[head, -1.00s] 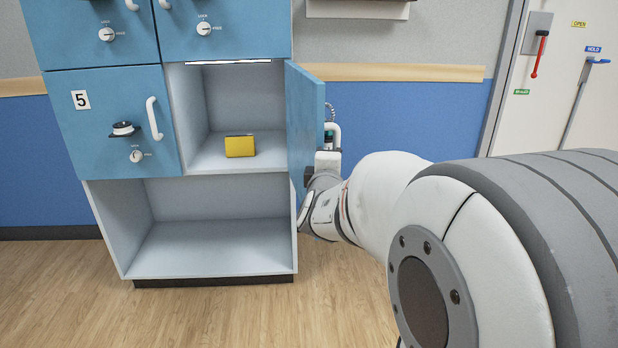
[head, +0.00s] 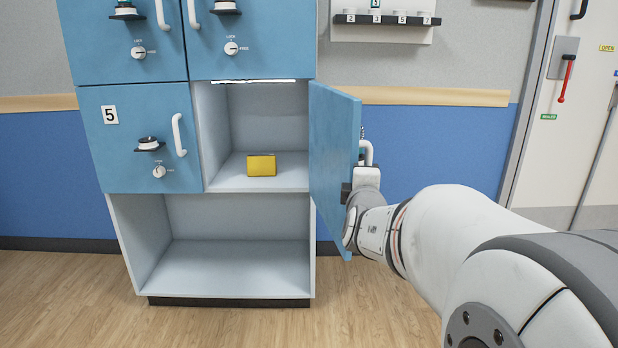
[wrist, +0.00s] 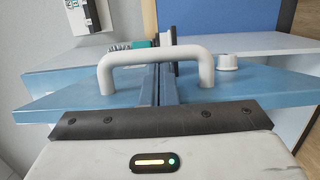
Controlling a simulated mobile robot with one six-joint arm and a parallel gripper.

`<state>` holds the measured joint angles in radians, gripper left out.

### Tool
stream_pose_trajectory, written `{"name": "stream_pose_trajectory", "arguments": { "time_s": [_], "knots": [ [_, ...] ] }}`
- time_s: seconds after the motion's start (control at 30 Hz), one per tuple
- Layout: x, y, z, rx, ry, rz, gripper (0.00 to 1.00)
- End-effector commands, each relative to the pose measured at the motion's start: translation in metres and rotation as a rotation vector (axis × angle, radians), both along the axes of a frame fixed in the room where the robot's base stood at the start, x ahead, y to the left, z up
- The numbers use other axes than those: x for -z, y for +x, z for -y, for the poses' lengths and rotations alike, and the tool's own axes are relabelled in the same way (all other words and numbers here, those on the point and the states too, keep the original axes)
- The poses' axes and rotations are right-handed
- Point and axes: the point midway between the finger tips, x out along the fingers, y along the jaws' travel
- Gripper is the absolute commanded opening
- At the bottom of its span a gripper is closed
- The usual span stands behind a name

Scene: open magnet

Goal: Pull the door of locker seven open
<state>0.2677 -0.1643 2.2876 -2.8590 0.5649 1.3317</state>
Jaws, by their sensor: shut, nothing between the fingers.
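The blue locker door (head: 333,150) stands swung open at the right of its compartment (head: 255,115). No number is readable on this door. Its white handle (wrist: 155,57) runs across the wrist view, and part of it shows on the door's outer side in the head view (head: 367,152). My gripper (wrist: 160,72) is shut with nothing between its fingers. The fingers reach to the handle and pass behind its bar; contact is unclear. In the head view my gripper is at the door's outer face, its fingertips hidden. A yellow box (head: 262,165) sits inside the compartment.
Locker 5 (head: 135,165) is closed at the left, with more closed blue doors above. An open lower shelf (head: 225,268) lies below. A wall board (head: 385,32) with numbered pegs hangs at upper right. Wood floor is clear in front.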

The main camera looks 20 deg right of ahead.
Motion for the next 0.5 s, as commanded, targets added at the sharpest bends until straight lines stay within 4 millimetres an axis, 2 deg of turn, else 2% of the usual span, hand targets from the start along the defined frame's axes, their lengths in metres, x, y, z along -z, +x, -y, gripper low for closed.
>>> {"name": "stream_pose_trajectory", "arguments": {
  "time_s": [0.17, 0.5],
  "knots": [
    [-0.026, 0.001, -0.001, -0.002, -0.006, 0.013, 0.00],
    [-0.093, -0.001, -0.001, -0.002, -0.010, 0.020, 0.00]
  ]
}}
